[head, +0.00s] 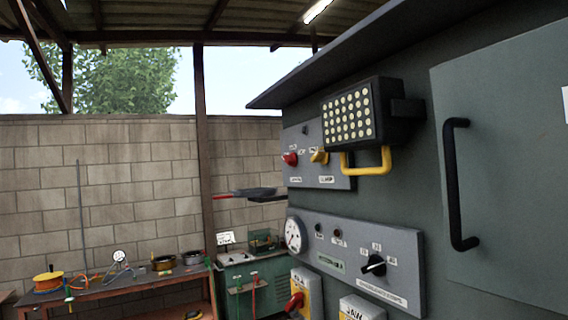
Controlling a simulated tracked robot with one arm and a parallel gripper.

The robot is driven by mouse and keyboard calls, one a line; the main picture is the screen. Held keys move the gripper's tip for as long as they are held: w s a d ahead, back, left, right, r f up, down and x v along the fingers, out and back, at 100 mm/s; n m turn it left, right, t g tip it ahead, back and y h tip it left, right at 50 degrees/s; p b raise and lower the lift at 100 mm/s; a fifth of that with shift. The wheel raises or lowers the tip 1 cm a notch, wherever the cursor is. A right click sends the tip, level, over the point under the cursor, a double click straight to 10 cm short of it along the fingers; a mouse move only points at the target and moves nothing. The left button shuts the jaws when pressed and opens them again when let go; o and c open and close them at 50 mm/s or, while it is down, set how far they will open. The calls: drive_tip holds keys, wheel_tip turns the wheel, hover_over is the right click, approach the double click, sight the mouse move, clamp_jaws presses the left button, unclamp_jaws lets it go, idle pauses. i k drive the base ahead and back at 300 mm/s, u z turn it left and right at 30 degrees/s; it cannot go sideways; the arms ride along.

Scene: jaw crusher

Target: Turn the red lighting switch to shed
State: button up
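A red rotary switch (290,159) sits at the left of a small grey panel (303,138) on the side of the dark green cabinet. A yellow knob (319,156) is to its right on the same panel. The small labels around both are too blurred to read, so I cannot tell the red switch's position. Another red knob (295,302) sits on a yellow box (308,287) lower down. My gripper is not in view.
A lamp (352,115) with a yellow handle (368,163) juts out right of the switch panel. Below is a panel with a gauge (294,236) and black knob (374,265). A black door handle (455,185) is at right. A workbench (130,285) stands at left.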

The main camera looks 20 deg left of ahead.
sight(292, 159)
drive_tip(key=z, duration=0.1)
drive_tip(key=k, duration=0.4)
drive_tip(key=u, duration=1)
drive_tip(key=i, duration=1.05)
drive_tip(key=u, duration=0.45)
drive_tip(key=i, duration=1.25)
drive_tip(key=z, duration=0.75)
drive_tip(key=i, duration=0.4)
drive_tip(key=z, duration=0.35)
